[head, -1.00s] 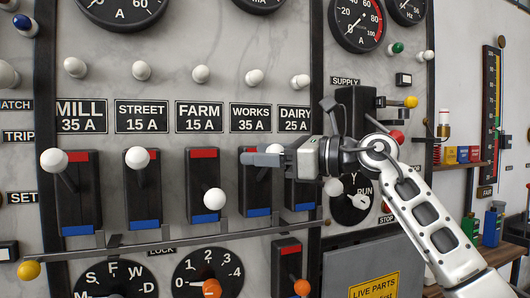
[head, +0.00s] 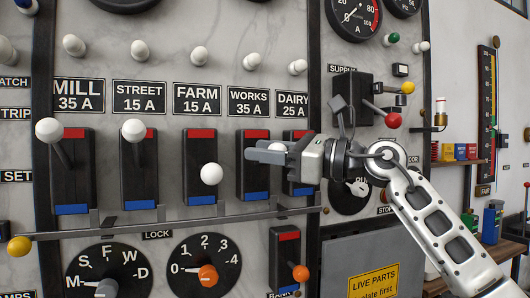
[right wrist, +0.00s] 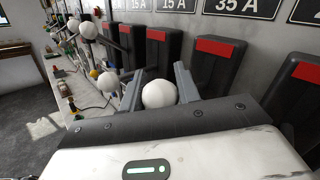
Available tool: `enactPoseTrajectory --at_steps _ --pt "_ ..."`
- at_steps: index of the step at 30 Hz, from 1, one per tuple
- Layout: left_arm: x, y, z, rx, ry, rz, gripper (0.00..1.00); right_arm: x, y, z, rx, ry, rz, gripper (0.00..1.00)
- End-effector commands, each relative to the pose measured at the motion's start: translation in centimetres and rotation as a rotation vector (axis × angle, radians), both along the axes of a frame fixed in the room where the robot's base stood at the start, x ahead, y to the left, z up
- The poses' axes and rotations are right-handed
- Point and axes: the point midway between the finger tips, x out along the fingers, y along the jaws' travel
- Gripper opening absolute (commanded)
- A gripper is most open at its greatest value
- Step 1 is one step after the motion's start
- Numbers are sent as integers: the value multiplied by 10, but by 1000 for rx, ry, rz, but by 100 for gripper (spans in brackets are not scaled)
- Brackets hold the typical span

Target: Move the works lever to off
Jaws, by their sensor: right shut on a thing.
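The works switch (head: 254,180) is a black block with a red top and blue bottom, under the WORKS 35 A plate (head: 249,102). My right gripper (head: 266,150) reaches in from the right across its upper half. Its fingers are shut on the white ball knob (head: 278,148), which I take as the works lever's. In the right wrist view the ball (right wrist: 159,94) sits between the two fingers (right wrist: 158,85). The lever's shaft is hidden. The knob stands a little below the red band. My left gripper is not in view.
The mill knob (head: 49,129) and street knob (head: 134,130) are up; the farm knob (head: 211,174) is lower. The dairy switch (head: 296,190) is partly behind my gripper. A grey lock bar (head: 180,226) crosses below the switches. The red supply knob (head: 393,120) is above my arm.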

Motion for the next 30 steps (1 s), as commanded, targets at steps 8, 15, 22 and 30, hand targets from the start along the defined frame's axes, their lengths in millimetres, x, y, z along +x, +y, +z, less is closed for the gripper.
enactPoseTrajectory --at_steps 8,15,22,30 --pt "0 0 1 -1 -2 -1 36 0 2 -4 -6 12 6 53" --pt "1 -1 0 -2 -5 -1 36 -1 -1 -3 -4 7 4 53" --pt "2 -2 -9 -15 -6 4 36 -14 -28 -9 -6 6 0 53" --pt "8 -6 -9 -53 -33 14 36 -43 -87 -15 -6 8 -1 53"
